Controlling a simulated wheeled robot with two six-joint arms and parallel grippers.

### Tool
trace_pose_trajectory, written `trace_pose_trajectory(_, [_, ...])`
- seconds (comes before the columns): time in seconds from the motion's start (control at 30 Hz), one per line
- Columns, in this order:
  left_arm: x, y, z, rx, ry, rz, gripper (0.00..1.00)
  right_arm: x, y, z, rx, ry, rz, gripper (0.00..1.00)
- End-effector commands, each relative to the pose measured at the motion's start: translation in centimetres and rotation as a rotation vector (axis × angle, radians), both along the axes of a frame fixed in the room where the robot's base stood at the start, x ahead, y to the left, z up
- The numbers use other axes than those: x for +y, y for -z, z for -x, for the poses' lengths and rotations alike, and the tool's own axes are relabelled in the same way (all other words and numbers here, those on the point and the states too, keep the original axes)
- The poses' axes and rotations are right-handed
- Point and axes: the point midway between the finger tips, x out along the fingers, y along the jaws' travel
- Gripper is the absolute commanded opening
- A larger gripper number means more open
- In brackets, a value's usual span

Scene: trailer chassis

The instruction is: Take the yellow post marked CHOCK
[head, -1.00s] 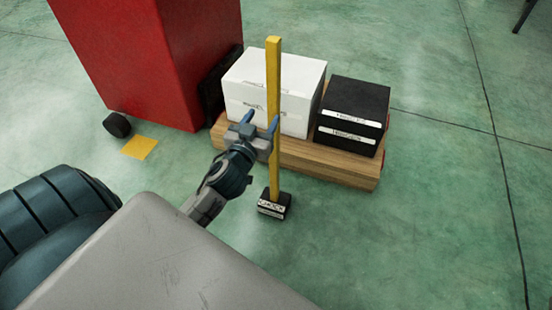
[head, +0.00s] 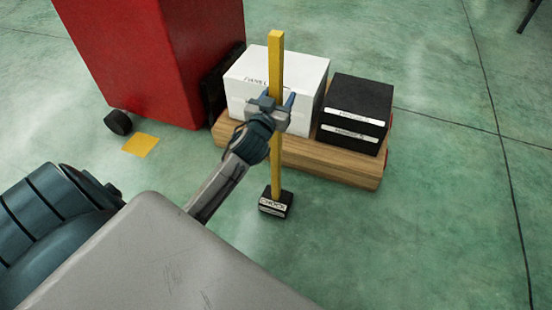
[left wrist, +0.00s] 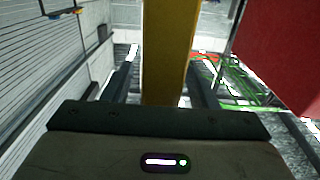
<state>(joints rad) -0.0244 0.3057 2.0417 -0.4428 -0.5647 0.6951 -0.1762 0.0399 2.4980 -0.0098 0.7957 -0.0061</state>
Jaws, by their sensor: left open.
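The yellow post (head: 276,62) stands upright on a small black base marked CHOCK (head: 276,203) on the green floor. My left gripper (head: 272,100) is open at the post's upper half, with one finger showing on each side of it in the head view. In the left wrist view the post (left wrist: 168,50) rises between the two open fingers, close to the palm. I cannot tell whether a finger touches it. My right gripper is not in view.
Behind the post, a wooden pallet (head: 310,160) carries a white box (head: 300,75) and a black box (head: 356,105). A red cabinet (head: 160,60) on casters stands at the left, near a yellow floor square (head: 141,144).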

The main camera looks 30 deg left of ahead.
Motion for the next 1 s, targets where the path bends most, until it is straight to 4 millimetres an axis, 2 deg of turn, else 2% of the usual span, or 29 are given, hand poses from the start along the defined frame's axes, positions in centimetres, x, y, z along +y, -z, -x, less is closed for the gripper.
trace_pose_trajectory(0.03, [0.00,-0.01,0.01,0.000,0.000,0.000,0.53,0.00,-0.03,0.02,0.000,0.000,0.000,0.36])
trace_pose_trajectory(0.3, [0.00,0.01,0.03,0.000,0.000,0.000,0.00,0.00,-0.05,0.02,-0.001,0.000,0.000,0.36])
trace_pose_trajectory(1.0, [0.00,0.03,0.05,0.001,0.000,0.000,0.00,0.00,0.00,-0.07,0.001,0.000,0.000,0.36])
